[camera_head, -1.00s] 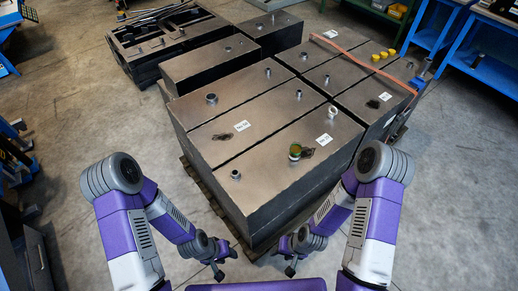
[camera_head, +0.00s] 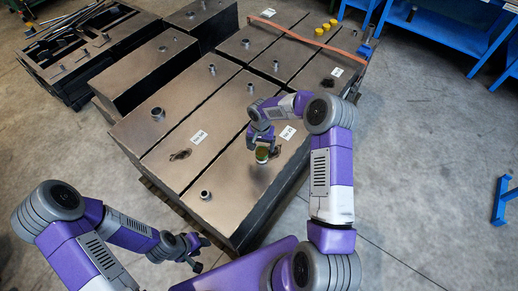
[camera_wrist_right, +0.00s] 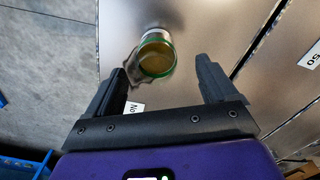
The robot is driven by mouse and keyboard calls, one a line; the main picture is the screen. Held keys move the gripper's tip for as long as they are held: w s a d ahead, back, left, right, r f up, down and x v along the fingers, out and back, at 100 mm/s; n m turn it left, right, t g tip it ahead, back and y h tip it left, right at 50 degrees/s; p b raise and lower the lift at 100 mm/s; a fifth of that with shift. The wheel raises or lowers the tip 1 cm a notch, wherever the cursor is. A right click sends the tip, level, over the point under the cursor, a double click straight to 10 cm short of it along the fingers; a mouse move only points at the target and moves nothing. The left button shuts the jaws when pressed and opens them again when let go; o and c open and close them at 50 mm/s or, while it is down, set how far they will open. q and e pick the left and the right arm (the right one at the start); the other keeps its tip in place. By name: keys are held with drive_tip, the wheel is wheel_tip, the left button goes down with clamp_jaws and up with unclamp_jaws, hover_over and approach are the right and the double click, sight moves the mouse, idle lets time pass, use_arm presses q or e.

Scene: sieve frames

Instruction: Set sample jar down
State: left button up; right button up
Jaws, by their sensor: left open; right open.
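The sample jar (camera_head: 262,155) has a green rim and a yellowish-brown inside. It stands on the top of a large dark metal block (camera_head: 236,166), near a dark stain. In the right wrist view the jar (camera_wrist_right: 157,54) sits just beyond and between the fingertips, beside the stain. My right gripper (camera_head: 262,143) is open and reaches down over the jar from above; the wrist view shows its two fingers (camera_wrist_right: 161,72) apart, with no visible contact. My left gripper (camera_head: 196,264) is open and empty, low in front of the blocks, away from the jar.
Other capped openings stick up nearby, such as a metal neck (camera_head: 205,194) and another one (camera_head: 158,114). White labels (camera_head: 287,132) lie on the tops. Yellow caps (camera_head: 319,32) and an orange strap (camera_head: 305,40) are further back.

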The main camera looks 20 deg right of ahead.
sight(262, 154)
drive_tip(key=f, duration=0.2)
drive_tip(key=f+b, duration=0.1)
drive_tip(key=f, duration=0.4)
drive_tip(key=shift+s+d, duration=0.15)
drive_tip(key=shift+d, duration=0.1)
drive_tip(key=shift+r, duration=0.1)
drive_tip(key=c, duration=1.2)
